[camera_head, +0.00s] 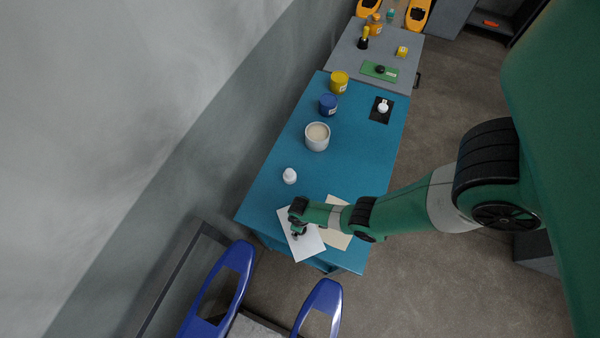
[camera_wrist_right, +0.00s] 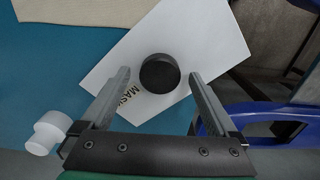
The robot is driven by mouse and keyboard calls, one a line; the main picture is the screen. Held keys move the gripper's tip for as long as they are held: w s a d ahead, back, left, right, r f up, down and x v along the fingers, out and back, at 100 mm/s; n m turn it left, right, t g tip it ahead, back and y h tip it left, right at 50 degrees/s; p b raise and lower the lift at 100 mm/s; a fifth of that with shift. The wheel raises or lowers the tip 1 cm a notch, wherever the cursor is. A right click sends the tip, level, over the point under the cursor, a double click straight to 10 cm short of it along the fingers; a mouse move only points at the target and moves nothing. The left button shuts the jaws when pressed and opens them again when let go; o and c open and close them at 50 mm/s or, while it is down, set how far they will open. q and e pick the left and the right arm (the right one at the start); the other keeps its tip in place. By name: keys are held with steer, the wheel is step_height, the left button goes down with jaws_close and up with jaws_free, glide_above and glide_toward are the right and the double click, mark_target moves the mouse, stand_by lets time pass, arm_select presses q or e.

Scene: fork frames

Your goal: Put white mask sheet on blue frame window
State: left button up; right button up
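The white mask sheet (camera_head: 311,246) lies at the near end of the blue table, partly over its edge. In the right wrist view the sheet (camera_wrist_right: 205,38) carries the letters "MASK" and a round black knob (camera_wrist_right: 160,73). My right gripper (camera_head: 296,230) is over the sheet. Its two fingers (camera_wrist_right: 158,76) are spread on either side of the knob, with visible gaps. Two blue frames with window openings, one at left (camera_head: 240,257) and one at right (camera_head: 327,290), stand below the table's near end. A blue frame (camera_wrist_right: 240,112) also shows in the wrist view. My left gripper is out of view.
A beige sheet (camera_head: 338,208) lies beside the white one, partly behind my arm. A white bottle (camera_head: 289,176), a pale tub (camera_head: 317,137), a blue can (camera_head: 328,105) and a yellow can (camera_head: 339,82) stand along the table (camera_head: 360,150). The table's middle right is clear.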

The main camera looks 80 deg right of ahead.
steer(key=c, duration=1.4)
steer(key=shift+r, duration=0.1)
